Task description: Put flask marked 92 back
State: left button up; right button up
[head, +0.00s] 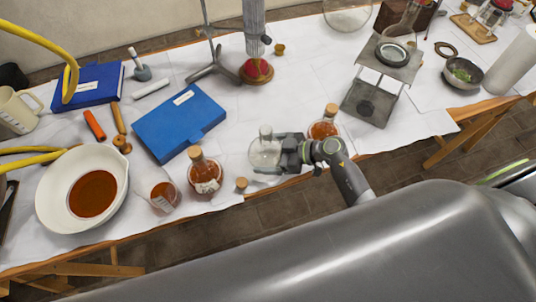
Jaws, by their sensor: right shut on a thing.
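A clear glass flask (264,151) with a pale stopper is at the table's front edge. My right gripper (279,157) reaches in from the right and is shut on this flask. I cannot tell whether its base touches the table. A round flask of amber liquid (205,176) with a cork and a white label stands to the left. Another corked amber flask (323,129) stands just behind my right gripper, partly hidden by it. I cannot read the number 92 on any flask. My left gripper is not in view.
A beaker of amber liquid (164,196) and a loose cork (241,184) stand near the front edge. A white bowl (54,215) holds amber liquid at left. A blue book (178,122) lies behind. A metal stand (371,103) is at right. White cloth between them is clear.

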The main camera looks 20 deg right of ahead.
jog(key=shift+f, duration=0.55)
jog(key=o, duration=1.1)
jog(key=shift+f, duration=0.1)
jog(key=shift+c, duration=0.2)
jog(key=v, duration=1.2)
jog(key=shift+w+d+b, duration=0.1)
jog(key=shift+b, duration=0.2)
